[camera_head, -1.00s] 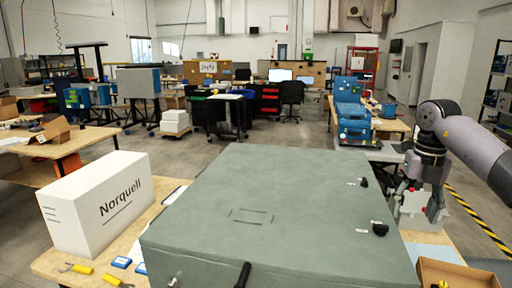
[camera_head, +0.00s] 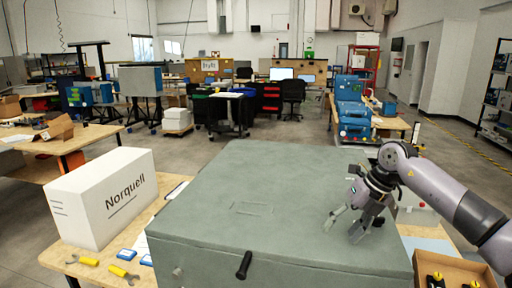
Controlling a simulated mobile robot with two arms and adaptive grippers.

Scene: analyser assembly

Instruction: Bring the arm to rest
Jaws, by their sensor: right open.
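My right gripper (camera_head: 345,227) is in the camera_head view, at the end of the arm that comes in from the right. Its fingers are spread apart and hold nothing. It hangs over the right part of the large grey-green analyser case (camera_head: 225,215), and I cannot tell whether the fingertips touch the lid. The gripper hides the knobs on the right of the lid. A black handle (camera_head: 244,265) sits on the case's front edge. My left gripper does not show.
A white Norquell box (camera_head: 105,197) stands left of the case. Yellow-handled tools (camera_head: 124,274) and blue-edged pieces (camera_head: 127,254) lie on the wooden table before it. An open cardboard box (camera_head: 455,268) is at the lower right. A pale object stands behind my right arm.

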